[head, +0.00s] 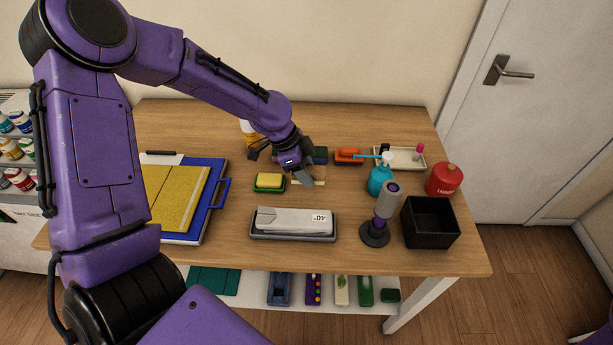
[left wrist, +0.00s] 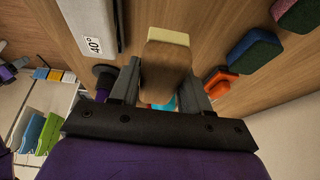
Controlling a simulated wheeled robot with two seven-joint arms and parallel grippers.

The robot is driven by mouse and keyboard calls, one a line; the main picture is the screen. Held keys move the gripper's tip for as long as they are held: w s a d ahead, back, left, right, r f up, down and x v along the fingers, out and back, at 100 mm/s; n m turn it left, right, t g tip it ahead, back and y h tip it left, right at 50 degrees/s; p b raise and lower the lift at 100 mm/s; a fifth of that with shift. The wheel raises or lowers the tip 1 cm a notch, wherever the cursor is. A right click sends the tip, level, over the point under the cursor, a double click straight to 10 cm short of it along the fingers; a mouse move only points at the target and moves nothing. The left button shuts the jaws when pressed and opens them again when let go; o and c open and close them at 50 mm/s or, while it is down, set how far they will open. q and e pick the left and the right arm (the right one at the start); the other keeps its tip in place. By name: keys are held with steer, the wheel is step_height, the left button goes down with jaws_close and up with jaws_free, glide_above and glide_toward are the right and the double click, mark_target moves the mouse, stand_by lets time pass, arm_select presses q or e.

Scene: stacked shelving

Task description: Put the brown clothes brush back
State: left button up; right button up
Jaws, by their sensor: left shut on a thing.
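The brown clothes brush (left wrist: 167,70) has a brown back and a cream edge, seen at the top of it in the left wrist view. My left gripper (left wrist: 162,88) is shut on it, with one finger on each side. In the head view this gripper (head: 284,168) is over the middle of the table, and the brush (head: 317,181) shows only in part beside the fingers. I cannot tell whether the brush touches the table.
Close by are a yellow sponge on green (head: 269,182), an orange brush (head: 348,156), a grey tray with a white box (head: 292,223), a teal bottle (head: 380,180) and a black bin (head: 430,222). Several items lie on the lower shelf (head: 325,302). Bare wood shows left of the sponge.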

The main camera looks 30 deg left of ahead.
mark_target(310, 170)
arm_select(q)
steer(key=w+f, duration=0.1)
steer(key=w+a+f, duration=0.1)
steer(key=w+f, duration=0.2)
steer(key=f, duration=0.1)
steer(key=shift+w+a, duration=0.3)
steer(key=shift+a, duration=0.1)
steer(key=shift+s+f+p, duration=0.5)
steer(key=shift+f+p, duration=0.25)
steer(key=shift+p, duration=0.15)
steer(key=shift+s+f, duration=0.1)
steer(key=shift+f, duration=0.25)
steer(key=shift+w+f, duration=0.35)
steer(key=o, duration=0.9)
steer(key=shift+r, duration=0.1)
steer(key=shift+o, duration=0.2)
steer(key=shift+s+r, duration=0.1)
steer(key=shift+s, duration=0.1)
arm_select(e)
steer(key=shift+w+r, duration=0.45)
steer(key=shift+r, duration=0.35)
